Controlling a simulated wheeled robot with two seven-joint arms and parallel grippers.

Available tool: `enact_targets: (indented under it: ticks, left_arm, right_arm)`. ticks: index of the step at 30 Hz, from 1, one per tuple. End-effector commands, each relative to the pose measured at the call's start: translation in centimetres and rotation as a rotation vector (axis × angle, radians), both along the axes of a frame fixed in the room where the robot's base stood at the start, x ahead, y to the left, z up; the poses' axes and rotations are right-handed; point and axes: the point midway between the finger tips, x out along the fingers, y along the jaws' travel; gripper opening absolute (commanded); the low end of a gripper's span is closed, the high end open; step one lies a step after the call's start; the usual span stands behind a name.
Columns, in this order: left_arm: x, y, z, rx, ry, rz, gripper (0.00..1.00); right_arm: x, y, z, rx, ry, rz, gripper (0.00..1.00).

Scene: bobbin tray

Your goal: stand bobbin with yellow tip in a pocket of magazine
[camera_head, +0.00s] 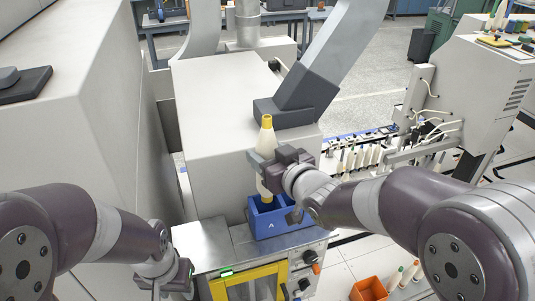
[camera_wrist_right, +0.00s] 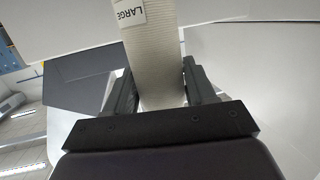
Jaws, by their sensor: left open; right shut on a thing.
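The bobbin (camera_head: 266,141) is cream with a yellow tip at its top end and stands about upright. My right gripper (camera_head: 264,163) is shut on it around the middle. In the right wrist view the ribbed bobbin (camera_wrist_right: 155,65) sits between both fingers (camera_wrist_right: 160,90) and carries a label reading "LARGE". The blue magazine (camera_head: 289,224), marked "A", is directly under the bobbin. The bobbin's yellowish lower end shows at the magazine's opening; I cannot tell whether it is inside a pocket. My left gripper (camera_head: 172,282) is open and empty at the lower left.
The magazine stands on a grey metal top (camera_head: 204,243) above a yellow-framed door (camera_head: 250,283). A large pale machine housing (camera_head: 225,130) rises behind. A row of other bobbins (camera_head: 362,158) is at the right. An orange bin (camera_head: 370,289) is on the floor.

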Motion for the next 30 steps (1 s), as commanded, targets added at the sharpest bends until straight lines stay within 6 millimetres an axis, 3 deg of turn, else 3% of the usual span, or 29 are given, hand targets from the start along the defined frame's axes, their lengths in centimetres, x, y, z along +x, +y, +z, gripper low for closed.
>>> enact_targets:
  ticks: [30]
  left_arm:
    - [0.0,0.0,-2.7,0.000,0.000,0.000,0.43]
  right_arm:
    - [0.0,0.0,-2.8,0.000,-0.001,0.000,0.21]
